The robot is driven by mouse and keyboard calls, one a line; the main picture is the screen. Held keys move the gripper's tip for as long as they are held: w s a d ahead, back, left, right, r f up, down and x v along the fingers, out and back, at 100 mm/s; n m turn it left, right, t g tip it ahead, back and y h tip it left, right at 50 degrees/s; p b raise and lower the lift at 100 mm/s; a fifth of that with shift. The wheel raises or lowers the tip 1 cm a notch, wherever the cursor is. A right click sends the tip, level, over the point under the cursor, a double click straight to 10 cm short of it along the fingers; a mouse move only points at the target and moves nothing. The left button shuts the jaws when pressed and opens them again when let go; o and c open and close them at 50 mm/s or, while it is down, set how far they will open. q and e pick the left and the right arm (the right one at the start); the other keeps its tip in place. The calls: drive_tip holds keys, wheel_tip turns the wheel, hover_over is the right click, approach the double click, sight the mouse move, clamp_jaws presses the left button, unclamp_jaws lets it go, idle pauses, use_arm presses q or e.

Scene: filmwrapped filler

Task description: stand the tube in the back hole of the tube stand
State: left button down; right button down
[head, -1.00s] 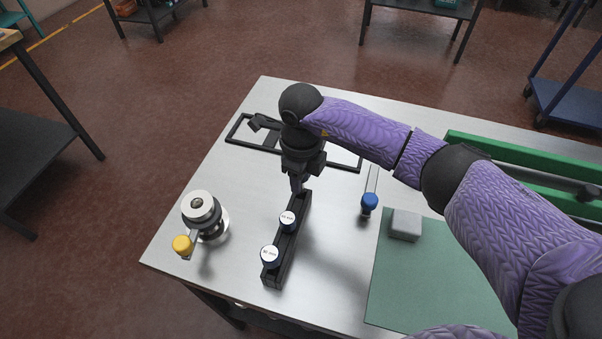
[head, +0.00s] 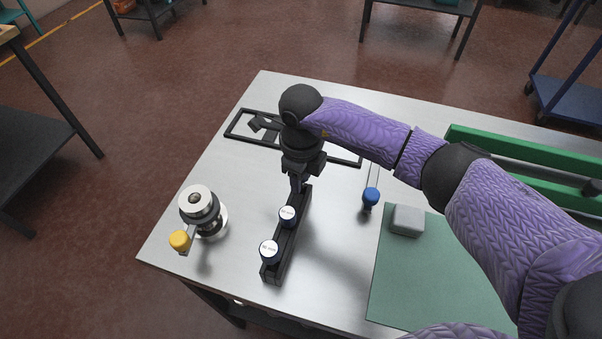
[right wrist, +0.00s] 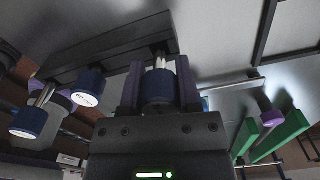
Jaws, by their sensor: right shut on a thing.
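The black tube stand (head: 289,240) is a long narrow bar on the table. Two blue-capped tubes with white labelled tops stand in it, one at the front (head: 270,250) and one in the middle (head: 287,216). My right gripper (head: 298,184) is over the stand's back end. In the right wrist view its fingers are shut on a blue-capped tube (right wrist: 158,88). The tube's shiny shaft (right wrist: 160,61) meets the stand (right wrist: 110,52) at its end; how deep it sits I cannot tell. In the head view my gripper hides this tube. My left gripper is out of view.
A round metal device with a yellow knob (head: 180,240) stands left of the stand. A blue-headed item with a thin rod (head: 371,196) is to its right. A grey block (head: 408,220) sits on a green mat (head: 430,280). A black frame (head: 240,127) lies behind.

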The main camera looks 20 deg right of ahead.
drive_tip(key=shift+f, duration=0.35)
